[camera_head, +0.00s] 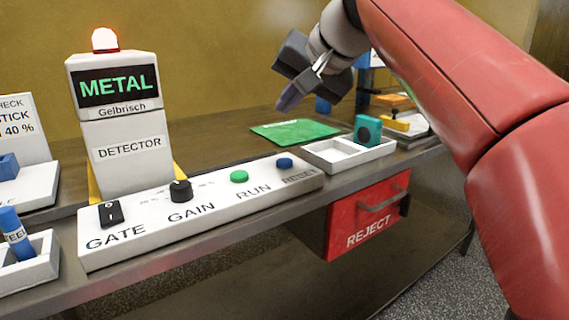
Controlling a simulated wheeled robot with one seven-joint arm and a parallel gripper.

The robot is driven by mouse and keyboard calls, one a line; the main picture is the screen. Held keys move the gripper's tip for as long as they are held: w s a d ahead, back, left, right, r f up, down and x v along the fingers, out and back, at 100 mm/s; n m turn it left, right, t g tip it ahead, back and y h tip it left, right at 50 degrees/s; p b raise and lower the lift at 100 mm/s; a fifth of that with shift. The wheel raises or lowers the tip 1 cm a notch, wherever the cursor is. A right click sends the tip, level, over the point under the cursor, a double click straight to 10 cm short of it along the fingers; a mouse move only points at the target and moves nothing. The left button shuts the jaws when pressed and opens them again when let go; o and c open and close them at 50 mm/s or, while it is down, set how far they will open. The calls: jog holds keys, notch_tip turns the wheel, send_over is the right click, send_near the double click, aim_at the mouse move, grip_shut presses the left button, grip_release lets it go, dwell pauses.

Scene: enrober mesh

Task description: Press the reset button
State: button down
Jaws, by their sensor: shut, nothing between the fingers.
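The reset button is a blue round button (285,163) at the right end of the white control panel (200,232), above the label RESET. My gripper (288,100) hangs in the air above the table, up and slightly right of the blue button and apart from it. Its fingers are together, with nothing seen between them. The panel also carries a green RUN button (239,176), a black GAIN knob (181,191) and a black GATE rocker switch (111,213). The detector (127,150) behind the panel shows METAL in green, and its red lamp (105,40) is lit.
A white tray (325,153) with a teal block (367,131) stands right of the panel. A green mat (296,131) lies behind. A red REJECT drawer (366,217) hangs under the table edge. A white tray with a blue cylinder (14,232) stands at far left.

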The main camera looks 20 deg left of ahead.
jog(key=b, duration=0.6)
send_over(288, 163)
notch_tip(288, 163, down, 6)
jog(key=shift+f, duration=0.6)
jog(key=shift+f+b, duration=0.1)
jog(key=shift+b, duration=0.2)
dwell(0.8)
jog(key=shift+f, duration=0.3)
jog(key=shift+f+b, duration=0.45)
jog(key=shift+f, duration=0.05)
dwell(0.8)
jog(key=shift+r, duration=0.15)
jog(key=shift+r+p, duration=0.8)
jog(key=shift+p, duration=0.25)
